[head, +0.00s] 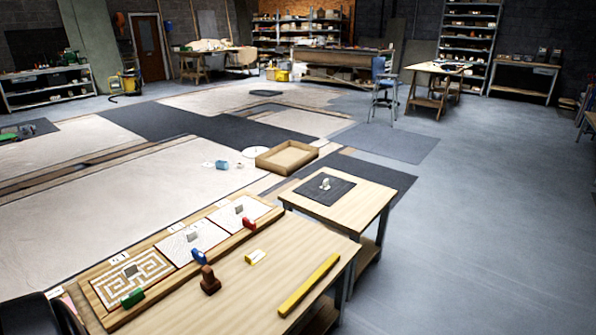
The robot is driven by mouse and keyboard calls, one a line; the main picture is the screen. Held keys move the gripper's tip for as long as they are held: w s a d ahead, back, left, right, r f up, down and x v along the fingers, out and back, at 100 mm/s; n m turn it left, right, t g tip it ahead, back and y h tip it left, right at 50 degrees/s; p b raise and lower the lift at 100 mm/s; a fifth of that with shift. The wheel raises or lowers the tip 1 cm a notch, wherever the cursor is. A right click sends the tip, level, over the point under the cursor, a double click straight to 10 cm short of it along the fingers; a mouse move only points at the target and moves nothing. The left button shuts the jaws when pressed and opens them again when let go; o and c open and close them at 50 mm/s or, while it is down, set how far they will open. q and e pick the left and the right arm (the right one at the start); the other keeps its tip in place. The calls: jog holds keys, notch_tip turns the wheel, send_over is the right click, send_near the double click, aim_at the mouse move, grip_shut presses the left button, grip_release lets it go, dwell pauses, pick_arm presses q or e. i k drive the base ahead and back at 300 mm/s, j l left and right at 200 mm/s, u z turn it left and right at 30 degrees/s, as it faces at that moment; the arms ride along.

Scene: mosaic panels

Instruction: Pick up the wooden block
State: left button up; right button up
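A small brown wooden block (210,282) stands on the near wooden table (250,295), just in front of the long panel board. It has a wider base and a narrower knob-like top. It is the only thing here that looks like a wooden block, but its details are too small to be sure. Nothing touches it from above. Neither of my grippers can be made out in the head view.
A board (268,218) with three white panels lies behind the block. Green (132,298), blue (170,256) and red (249,223) pieces sit along its front edge. A yellow bar (309,285) and a yellow-white piece (255,257) lie to the right. A smaller table (370,205) adjoins behind.

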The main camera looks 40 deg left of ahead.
aim_at(210, 284)
jog(key=i+u, duration=0.2)
jog(key=i, duration=0.5)
jog(key=i+l+u, duration=0.2)
jog(key=i, duration=0.55)
jog(key=i+j+z, duration=0.1)
jog(key=i+z, duration=0.25)
jog(key=i+j+z, duration=0.2)
jog(key=z, duration=0.15)
jog(key=i+z, duration=0.1)
jog(key=z, duration=5.05)
